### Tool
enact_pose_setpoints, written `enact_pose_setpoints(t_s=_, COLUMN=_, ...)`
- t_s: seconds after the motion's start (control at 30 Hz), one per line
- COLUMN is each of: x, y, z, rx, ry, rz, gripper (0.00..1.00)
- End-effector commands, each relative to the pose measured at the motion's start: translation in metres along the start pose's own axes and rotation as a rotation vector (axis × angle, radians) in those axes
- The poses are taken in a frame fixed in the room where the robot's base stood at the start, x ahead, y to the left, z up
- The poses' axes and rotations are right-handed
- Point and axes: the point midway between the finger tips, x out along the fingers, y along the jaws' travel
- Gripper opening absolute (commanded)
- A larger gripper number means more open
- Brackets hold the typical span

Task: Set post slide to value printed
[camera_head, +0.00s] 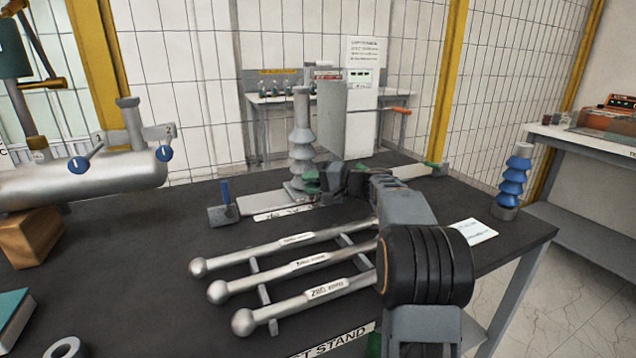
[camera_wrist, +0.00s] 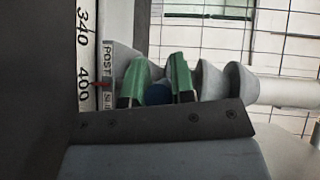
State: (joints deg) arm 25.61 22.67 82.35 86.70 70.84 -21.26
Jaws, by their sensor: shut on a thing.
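The post slide carries an upright grey ribbed post (camera_head: 302,140) on a rail at the back of the dark table. In the wrist view, my gripper (camera_wrist: 158,85) has green fingers shut on a blue knob (camera_wrist: 158,95) beside the grey ribs. A label reading "POST" and partly hidden letters (camera_wrist: 107,70) sits next to a white scale (camera_wrist: 84,50) showing 340 and 400. A red pointer (camera_wrist: 102,84) lies close to the 400 mark. In the head view, my arm hides the knob. A white card (camera_head: 472,232) lies on the table; its print is unreadable.
Three silver rods with ball ends (camera_head: 300,262) lie in front of the rail. A blue-handled block (camera_head: 224,208) sits at the rail's left end. A silver tank (camera_head: 90,178) is left, and a blue ribbed insulator (camera_head: 514,182) stands at the right corner.

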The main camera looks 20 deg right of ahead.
Motion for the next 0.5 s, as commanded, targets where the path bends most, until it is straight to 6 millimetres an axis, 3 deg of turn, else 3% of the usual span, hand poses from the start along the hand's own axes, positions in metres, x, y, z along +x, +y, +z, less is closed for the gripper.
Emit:
enact_pose_setpoints(t_s=0.3, x=0.0007, y=0.0008, z=0.0009, rx=0.0, ry=-0.009, rz=0.0, gripper=0.0)
enact_pose_setpoints(t_s=0.33, x=0.0004, y=0.0009, z=0.0008, rx=0.0, ry=-0.009, rz=0.0, gripper=0.25)
enact_pose_setpoints(t_s=0.5, x=-0.0009, y=0.0011, z=-0.0004, rx=0.0, ry=-0.005, rz=0.0, gripper=0.41)
